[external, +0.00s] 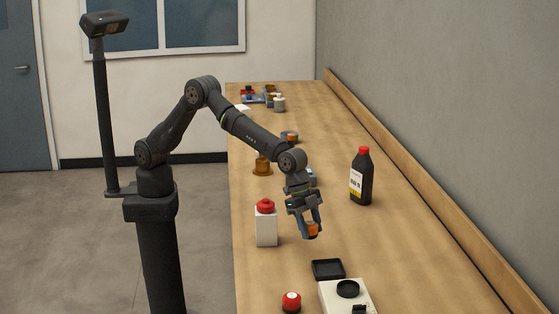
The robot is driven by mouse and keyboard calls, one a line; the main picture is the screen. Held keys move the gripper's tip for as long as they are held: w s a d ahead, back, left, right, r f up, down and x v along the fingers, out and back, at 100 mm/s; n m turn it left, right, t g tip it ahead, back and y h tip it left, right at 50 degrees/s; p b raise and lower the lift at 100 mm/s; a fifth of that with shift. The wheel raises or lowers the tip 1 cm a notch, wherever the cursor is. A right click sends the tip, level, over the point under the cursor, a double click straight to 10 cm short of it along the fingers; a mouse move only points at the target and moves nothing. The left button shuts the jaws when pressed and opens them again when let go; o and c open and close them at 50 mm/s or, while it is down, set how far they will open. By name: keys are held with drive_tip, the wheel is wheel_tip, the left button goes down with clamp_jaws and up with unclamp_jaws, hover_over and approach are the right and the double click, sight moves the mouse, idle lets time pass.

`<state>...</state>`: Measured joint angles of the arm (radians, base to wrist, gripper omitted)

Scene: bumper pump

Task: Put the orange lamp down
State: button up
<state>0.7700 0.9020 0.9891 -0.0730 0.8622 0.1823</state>
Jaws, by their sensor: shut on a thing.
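The orange lamp (311,229) is a small orange piece with a dark base, held in the air above the wooden bench. My gripper (311,226) is shut on it from above, fingers pointing down, just right of a white box with a red top. A shallow black tray (328,269) lies on the bench in front of and below the lamp. A cream-coloured unit (345,298) with a round black ring on top stands beyond the tray, toward the picture's bottom edge. The lamp is apart from the tray and the unit.
A red-topped piece (291,302) sits near the bench's front left. A dark bottle (361,178) with a red cap stands right. A brown piece (262,166) and several small items are farther back.

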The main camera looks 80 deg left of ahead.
sight(323, 253)
drive_tip(key=w+f, duration=0.1)
drive_tip(key=w+a+f, duration=0.1)
drive_tip(key=w, duration=0.1)
drive_tip(key=shift+w, duration=0.15)
drive_tip(key=shift+f, duration=2.05)
drive_tip(key=shift+f, duration=0.2)
drive_tip(key=o, duration=1)
drive_tip(key=shift+r, duration=0.1)
drive_tip(key=v, duration=1.2)
drive_tip(key=shift+w+r, duration=0.1)
